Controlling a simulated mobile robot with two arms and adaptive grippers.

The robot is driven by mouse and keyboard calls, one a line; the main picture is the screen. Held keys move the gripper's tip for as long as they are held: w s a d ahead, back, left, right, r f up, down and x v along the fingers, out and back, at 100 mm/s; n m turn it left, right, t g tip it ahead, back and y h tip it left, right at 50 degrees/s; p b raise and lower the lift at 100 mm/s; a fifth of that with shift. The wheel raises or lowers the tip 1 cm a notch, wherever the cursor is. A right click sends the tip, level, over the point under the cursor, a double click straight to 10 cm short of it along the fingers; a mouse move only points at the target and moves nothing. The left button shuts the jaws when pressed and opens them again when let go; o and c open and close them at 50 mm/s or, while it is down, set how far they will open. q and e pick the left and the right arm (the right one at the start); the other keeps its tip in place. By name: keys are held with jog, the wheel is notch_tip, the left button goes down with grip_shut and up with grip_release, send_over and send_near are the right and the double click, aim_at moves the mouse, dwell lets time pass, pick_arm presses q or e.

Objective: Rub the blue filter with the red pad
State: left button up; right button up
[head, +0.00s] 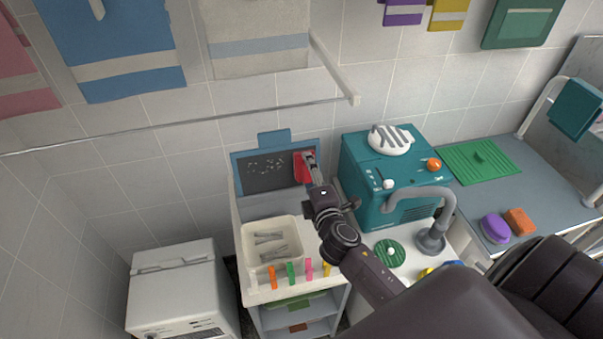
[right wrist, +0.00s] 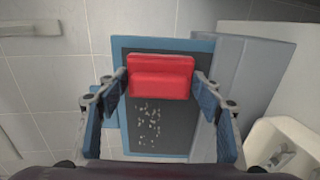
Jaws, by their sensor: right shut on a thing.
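The blue filter (head: 233,160) is a blue-framed dark grey panel with a tab on top, standing against the tiled wall behind the sink. A patch of pale specks (head: 266,167) lies left of its middle. It also shows in the right wrist view (right wrist: 160,44), with the specks (right wrist: 148,122) below the pad. My right gripper (head: 309,158) is shut on the red pad (head: 299,168) at the filter's right end. In the right wrist view the pad (right wrist: 160,84) lies over the panel, clear of the specks; I cannot tell whether it touches. My left gripper is not in view.
A teal machine (head: 362,165) stands close right of my right gripper. Below the filter is a cream basin (head: 246,262) with colored pegs in front. A grey tap (head: 433,238) and green disc (head: 390,253) are at right. A wall rail (head: 200,122) runs above.

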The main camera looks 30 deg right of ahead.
jog(key=shift+s+d, duration=0.15)
jog(key=shift+d, duration=0.4)
jog(key=shift+w+a+b, duration=0.15)
jog(key=shift+w+a, duration=0.2)
jog(key=shift+a, duration=0.8)
jog(key=shift+w+a+b, duration=0.2)
jog(key=shift+w+a, duration=0.1)
jog(key=shift+a, duration=0.85)
jog(key=shift+w+a+b, duration=0.15)
jog(key=shift+w+a, duration=0.2)
jog(key=shift+a, duration=0.8)
jog(key=shift+w+a+b, duration=0.25)
jog(key=shift+a, duration=0.6)
jog(key=shift+w+a+b, duration=0.2)
jog(key=shift+a, duration=0.6)
jog(key=shift+w+a+b, duration=0.3)
jog(key=shift+a+b, duration=0.05)
jog(key=shift+a, duration=0.7)
jog(key=shift+w+a+b, duration=0.3)
jog(key=shift+a+b, duration=0.1)
jog(key=shift+a, duration=0.65)
jog(key=shift+w+a+b, duration=0.3)
jog(key=shift+a+b, duration=0.05)
jog(key=shift+a, duration=0.7)
jog(key=shift+s, duration=0.1)
jog(key=shift+p+v, duration=0.45)
jog(key=shift+v, duration=2.45)
